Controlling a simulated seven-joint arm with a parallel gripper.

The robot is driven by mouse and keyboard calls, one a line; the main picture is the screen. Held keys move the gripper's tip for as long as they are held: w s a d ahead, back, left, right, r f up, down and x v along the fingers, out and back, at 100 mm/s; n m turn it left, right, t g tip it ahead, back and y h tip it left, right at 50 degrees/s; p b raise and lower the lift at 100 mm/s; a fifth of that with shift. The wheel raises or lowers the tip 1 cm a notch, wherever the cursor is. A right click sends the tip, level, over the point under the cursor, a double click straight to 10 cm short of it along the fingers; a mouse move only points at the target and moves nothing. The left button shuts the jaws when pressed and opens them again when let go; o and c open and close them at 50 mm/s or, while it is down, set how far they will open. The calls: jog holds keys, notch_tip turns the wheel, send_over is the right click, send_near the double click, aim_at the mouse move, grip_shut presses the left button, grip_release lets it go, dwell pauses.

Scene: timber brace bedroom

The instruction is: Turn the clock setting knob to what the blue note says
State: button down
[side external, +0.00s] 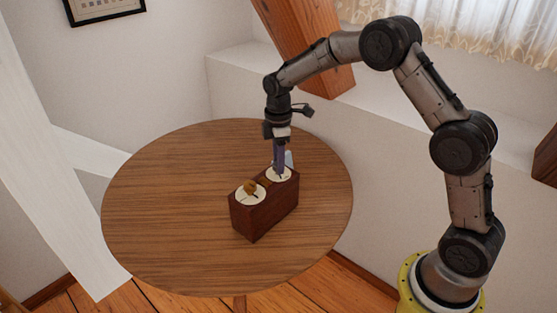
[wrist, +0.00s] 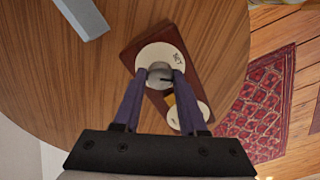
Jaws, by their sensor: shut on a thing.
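A dark red-brown wooden box (side external: 262,220) stands on the round table and bears two cream dials. My gripper (side external: 279,172) points down over the far dial (side external: 271,178). In the wrist view, its purple fingers (wrist: 160,75) are shut on a grey round knob (wrist: 159,70) at the centre of a cream dial (wrist: 172,52) with small dark lettering, possibly "SET". A dark pointer line shows right of the knob. The near dial (side external: 243,197) carries a brass-coloured knob (side external: 250,187). A pale blue block-like piece (wrist: 82,17), perhaps the note, lies beyond the box; its writing is unreadable.
The round wooden table (side external: 160,210) is otherwise clear, with wide free room left of the box. A white sloping beam (side external: 50,150) stands at the left. A patterned red rug (wrist: 258,112) lies on the floor below the table edge.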

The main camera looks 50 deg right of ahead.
jog(key=shift+r+n, duration=0.1)
jog(key=shift+n, duration=0.3)
jog(key=shift+c, duration=2.2)
grip_release()
notch_tip(320, 180, up, 14)
